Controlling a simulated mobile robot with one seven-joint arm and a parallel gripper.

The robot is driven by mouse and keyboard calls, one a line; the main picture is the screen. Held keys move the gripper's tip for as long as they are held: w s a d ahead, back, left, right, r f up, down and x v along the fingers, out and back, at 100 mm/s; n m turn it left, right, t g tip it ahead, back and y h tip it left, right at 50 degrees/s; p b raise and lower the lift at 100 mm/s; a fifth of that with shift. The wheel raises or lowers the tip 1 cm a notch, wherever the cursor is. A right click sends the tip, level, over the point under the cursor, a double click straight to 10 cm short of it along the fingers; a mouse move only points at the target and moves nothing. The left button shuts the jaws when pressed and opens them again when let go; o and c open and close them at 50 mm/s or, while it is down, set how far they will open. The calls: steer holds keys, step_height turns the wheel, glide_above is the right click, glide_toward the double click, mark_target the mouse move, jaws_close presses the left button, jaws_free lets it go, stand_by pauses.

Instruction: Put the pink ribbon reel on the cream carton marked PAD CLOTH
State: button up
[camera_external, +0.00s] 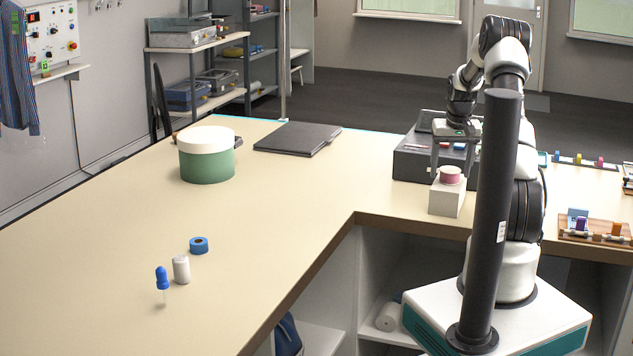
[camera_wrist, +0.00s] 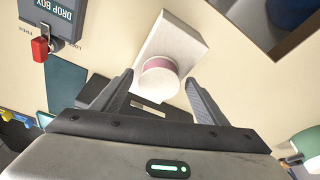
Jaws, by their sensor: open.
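The pink ribbon reel (camera_external: 450,174) rests on top of a cream-white carton (camera_external: 445,199) near the inner corner of the counter. The wrist view shows the reel (camera_wrist: 160,76) lying flat near one end of the carton (camera_wrist: 178,36), its pale round face up and pink round its side. I cannot read any marking on the carton. My gripper (camera_external: 452,172) is over the carton, jaws open, and the reel shows between its fingertips in the wrist view (camera_wrist: 159,79). Whether a finger touches the reel is not clear.
A dark box (camera_external: 410,165) stands just behind the carton. A green drum with a white lid (camera_external: 207,168) and a black folder (camera_external: 297,138) are farther left. Blue tape (camera_external: 199,245), a white bottle (camera_external: 181,269) and a blue-topped dropper (camera_external: 162,280) stand front left. Mid-counter is clear.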

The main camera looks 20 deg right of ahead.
steer(key=v, duration=1.2)
